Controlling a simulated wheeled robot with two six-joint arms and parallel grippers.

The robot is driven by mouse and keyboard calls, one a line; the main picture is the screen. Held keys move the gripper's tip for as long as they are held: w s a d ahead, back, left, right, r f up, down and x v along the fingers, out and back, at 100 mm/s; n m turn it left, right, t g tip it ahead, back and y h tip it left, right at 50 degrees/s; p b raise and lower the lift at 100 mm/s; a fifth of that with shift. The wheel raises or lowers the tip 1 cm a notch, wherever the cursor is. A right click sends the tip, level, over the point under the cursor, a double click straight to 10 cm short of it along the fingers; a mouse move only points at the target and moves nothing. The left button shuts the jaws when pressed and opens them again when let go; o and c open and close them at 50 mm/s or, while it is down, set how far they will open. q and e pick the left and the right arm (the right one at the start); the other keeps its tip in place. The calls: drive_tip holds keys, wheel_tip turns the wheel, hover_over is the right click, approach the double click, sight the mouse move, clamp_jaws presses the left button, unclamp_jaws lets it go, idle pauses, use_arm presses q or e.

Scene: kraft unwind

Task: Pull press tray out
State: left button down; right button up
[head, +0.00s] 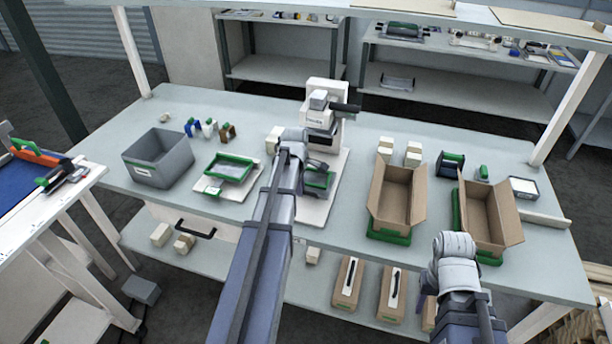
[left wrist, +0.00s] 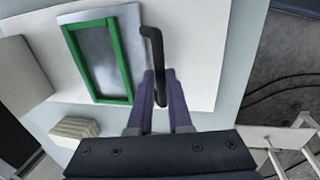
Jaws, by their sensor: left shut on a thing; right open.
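The press (head: 322,120) is a white machine with a black lever, standing on a white board at the back middle of the table. Its tray (head: 318,182), with a green frame, shows beside my left arm in the head view. In the left wrist view the tray's green rim (left wrist: 127,60) surrounds a dark grey surface, and a black handle (left wrist: 152,38) stands along its right side. My left gripper (left wrist: 160,78) is shut on that handle, one purple finger on each side. My right gripper (head: 428,287) is open above the front table edge, mostly hidden by its wrist.
A grey bin (head: 158,160) and another green-framed tray (head: 229,168) sit left of the press. Two open cardboard boxes (head: 396,196) (head: 488,218) stand right. Pale blocks (left wrist: 75,130) lie beside the press board. Bare tabletop lies between board and boxes.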

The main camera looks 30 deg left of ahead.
use_arm(q)
drive_tip(key=s, duration=0.3)
drive_tip(key=s+d, duration=0.1)
drive_tip(key=s, duration=0.2)
drive_tip(key=s+d, duration=0.1)
drive_tip(key=s, duration=0.2)
drive_tip(key=c, duration=0.8)
unclamp_jaws()
drive_tip(key=shift+c, duration=0.2)
wheel_tip(320, 180, up, 8)
drive_tip(key=s+p, duration=0.1)
drive_tip(key=p, duration=0.6)
drive_tip(key=shift+s+d+f+p, duration=0.15)
drive_tip(key=shift+s+d+p, duration=0.05)
drive_tip(key=shift+p, duration=0.2)
